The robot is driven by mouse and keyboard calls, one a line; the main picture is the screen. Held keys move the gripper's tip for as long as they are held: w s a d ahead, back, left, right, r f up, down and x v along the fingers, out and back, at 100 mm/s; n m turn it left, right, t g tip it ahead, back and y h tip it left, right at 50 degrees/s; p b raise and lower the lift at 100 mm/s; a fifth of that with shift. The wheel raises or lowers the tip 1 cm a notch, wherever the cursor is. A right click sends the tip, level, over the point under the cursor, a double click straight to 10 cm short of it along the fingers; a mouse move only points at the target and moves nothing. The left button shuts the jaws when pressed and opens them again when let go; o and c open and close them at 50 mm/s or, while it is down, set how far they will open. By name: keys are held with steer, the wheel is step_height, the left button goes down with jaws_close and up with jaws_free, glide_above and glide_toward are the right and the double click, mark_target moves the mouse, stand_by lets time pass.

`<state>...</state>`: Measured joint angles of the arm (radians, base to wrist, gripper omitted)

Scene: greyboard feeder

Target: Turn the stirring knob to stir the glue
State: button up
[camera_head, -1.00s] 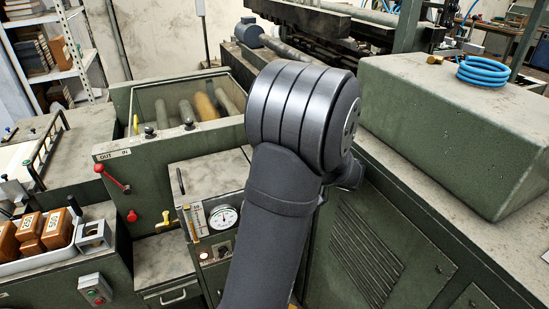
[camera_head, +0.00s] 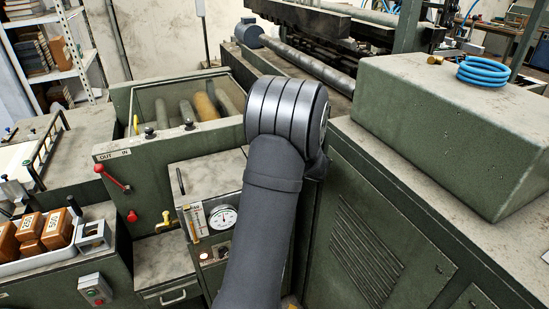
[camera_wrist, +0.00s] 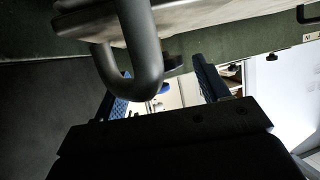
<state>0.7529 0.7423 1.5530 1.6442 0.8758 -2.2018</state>
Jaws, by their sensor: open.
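My gripper (camera_wrist: 163,93) shows in the wrist view, with its two blue-padded fingers apart. A thick dark curved bar (camera_wrist: 142,55) comes down from the top, close to the left finger; I cannot tell whether they touch. In the head view my arm hides the gripper. I cannot surely identify the stirring knob. The small green unit in front of my arm carries a round dial gauge (camera_head: 223,217) and a small panel of controls, partly hidden by the arm.
A red lever (camera_head: 112,178) and a red knob (camera_head: 132,216) stick out left of the gauge. A roller tank (camera_head: 190,105) lies behind. A large green cabinet (camera_head: 450,135) with a blue hose coil (camera_head: 485,71) stands right. A tray of brown blocks (camera_head: 42,262) is at left.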

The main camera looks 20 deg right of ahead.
steer(key=shift+c, duration=0.5)
steer(key=c, duration=0.9)
steer(key=shift+a+m+h, duration=0.1)
steer(key=shift+m+h, duration=0.2)
steer(key=shift+a+m+h, duration=0.2)
steer(key=shift+m+h, duration=0.45)
steer(key=shift+h, duration=0.15)
steer(key=shift+a+m+h, duration=0.15)
steer(key=shift+m+h, duration=0.5)
steer(key=shift+h, duration=0.15)
steer(key=shift+a+m+h, duration=0.25)
steer(key=shift+m+h, duration=0.95)
steer(key=shift+h, duration=0.1)
steer(key=shift+m+h, duration=0.4)
steer(key=shift+h, duration=0.1)
